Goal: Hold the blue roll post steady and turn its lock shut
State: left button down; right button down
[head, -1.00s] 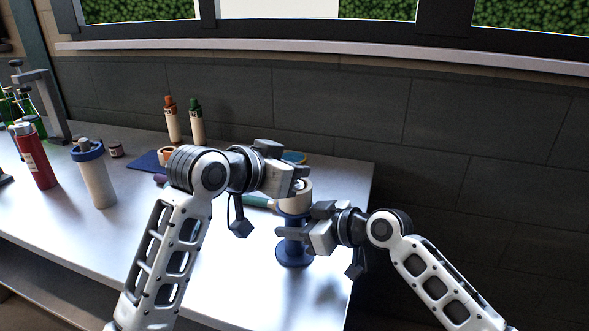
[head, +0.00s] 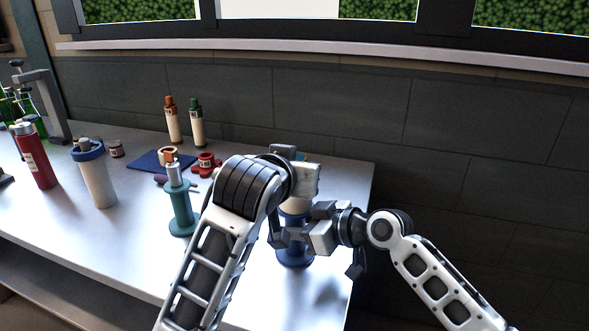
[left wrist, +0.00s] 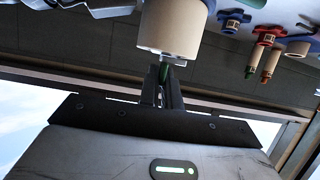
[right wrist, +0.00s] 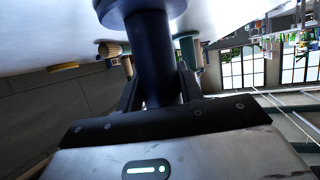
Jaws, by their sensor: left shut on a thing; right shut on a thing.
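The blue roll post (head: 293,256) stands upright on the table in the head view, with a cream roll (head: 294,206) on it. My right gripper (head: 298,234) is shut on the post below the roll; the right wrist view shows the dark blue shaft (right wrist: 155,60) between its fingers (right wrist: 158,90). My left gripper is above the roll, its fingertips hidden in the head view by its own body. In the left wrist view its fingers (left wrist: 165,92) are close together right at the end of the cream roll (left wrist: 172,28), around something small and greenish. The lock itself is not clearly visible.
A teal post (head: 182,210) stands to the left, close to my left arm. Behind are a blue mat (head: 148,161), a small cream roll (head: 167,152), a red part (head: 206,163) and two bottles (head: 172,122). Further left stand a white container (head: 95,180) and a red bottle (head: 38,162).

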pick_arm(q)
jog(key=shift+f, duration=0.1)
pick_arm(e)
jog(key=shift+r, duration=0.1)
pick_arm(q)
jog(key=c, duration=1.6)
grip_release()
jog(key=v, duration=1.2)
pick_arm(e)
jog(key=c, duration=0.8)
grip_release()
jog(key=shift+c, duration=0.2)
